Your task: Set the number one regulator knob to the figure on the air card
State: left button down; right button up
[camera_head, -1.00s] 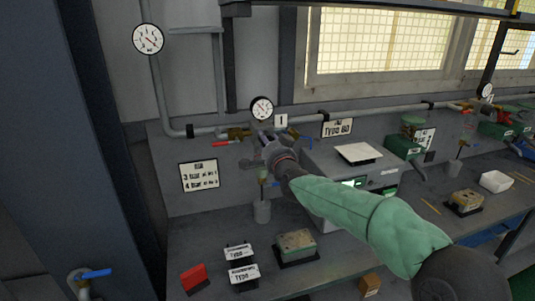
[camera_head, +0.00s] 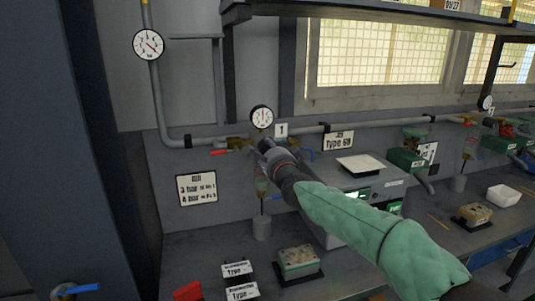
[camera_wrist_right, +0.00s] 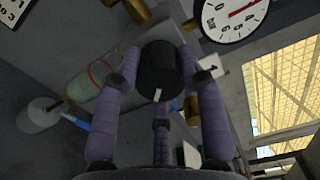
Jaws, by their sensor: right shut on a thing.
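The air card (camera_head: 197,189) hangs on the grey panel at left; it appears to read 3 bar at No 1 and 4 bar at No 2. The black regulator knob (camera_wrist_right: 160,72) is between my right gripper's fingers in the wrist view, its white mark toward me. My right gripper (camera_head: 266,146) is shut on the knob, beside the number 1 plate (camera_head: 281,130), and hides it in the head view. The gauge (camera_head: 262,116) is just above; its red needle also shows in the wrist view (camera_wrist_right: 226,26), with the dial cut off. My left gripper is not in view.
A larger gauge (camera_head: 148,45) is on the pipe at upper left. A red-handled valve (camera_head: 220,152) is left of the gripper. A cup (camera_head: 262,228), a valve block (camera_head: 299,262) and a grey box with a white top (camera_head: 361,165) are near my arm.

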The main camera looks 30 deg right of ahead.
dwell(0.4)
jog(key=o, duration=1.1)
jog(key=shift+d, duration=0.1)
jog(key=shift+o, duration=0.2)
jog(key=v, duration=1.2)
jog(key=shift+f, duration=0.15)
